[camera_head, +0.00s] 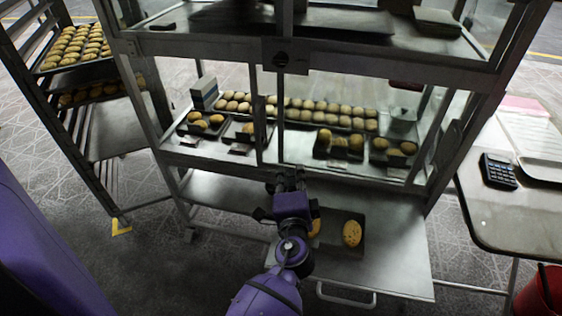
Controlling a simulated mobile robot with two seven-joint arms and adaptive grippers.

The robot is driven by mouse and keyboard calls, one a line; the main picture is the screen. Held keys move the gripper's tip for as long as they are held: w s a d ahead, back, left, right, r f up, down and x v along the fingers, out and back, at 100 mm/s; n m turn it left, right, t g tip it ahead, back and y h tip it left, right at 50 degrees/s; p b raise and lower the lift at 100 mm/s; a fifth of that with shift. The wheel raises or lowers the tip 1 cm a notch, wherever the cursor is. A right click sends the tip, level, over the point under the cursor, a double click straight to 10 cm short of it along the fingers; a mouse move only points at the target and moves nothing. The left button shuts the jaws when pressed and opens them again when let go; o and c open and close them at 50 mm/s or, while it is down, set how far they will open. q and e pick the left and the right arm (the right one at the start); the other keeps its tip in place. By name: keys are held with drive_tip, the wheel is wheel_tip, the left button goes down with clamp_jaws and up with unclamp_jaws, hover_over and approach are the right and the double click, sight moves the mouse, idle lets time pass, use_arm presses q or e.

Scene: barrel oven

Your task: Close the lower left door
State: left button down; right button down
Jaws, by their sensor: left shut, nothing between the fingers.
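A metal and glass cabinet (210,48) stands in front of me. Its lower left compartment has a glass door whose dark upright edge (258,125) shows beside the middle post. A narrow gap shows between this edge and the post, and I cannot tell exactly how far the door stands open. My left gripper (287,176) is shut and empty. It is just below the lower compartment near the middle post, and I cannot tell whether it touches the door. My right gripper is not in view.
A metal shelf (395,250) with a handle (345,297) juts out below, bearing a dark tray and bread (352,233). A bread rack (60,110) stands left. A table (490,215) with a calculator (498,171) stands right, above a red bin (540,295).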

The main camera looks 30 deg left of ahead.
use_arm(q)
drive_tip(key=p, duration=0.1)
approach(275, 139)
drive_tip(key=w, duration=0.1)
drive_tip(key=w+d, duration=0.1)
drive_tip(key=w, duration=0.1)
drive_tip(key=w+d, duration=0.1)
drive_tip(key=shift+w+r, duration=0.35)
drive_tip(key=shift+w, duration=0.05)
drive_tip(key=a, duration=0.3)
drive_tip(key=shift+s+a+f+p, duration=0.1)
drive_tip(key=shift+s+f+p, duration=0.1)
drive_tip(key=shift+f+p, duration=0.15)
drive_tip(key=shift+s+a+f, duration=0.15)
drive_tip(key=shift+s+a, duration=0.05)
drive_tip(key=shift+a, duration=0.25)
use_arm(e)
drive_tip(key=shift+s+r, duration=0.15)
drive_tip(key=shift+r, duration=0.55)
use_arm(q)
drive_tip(key=shift+a, duration=0.1)
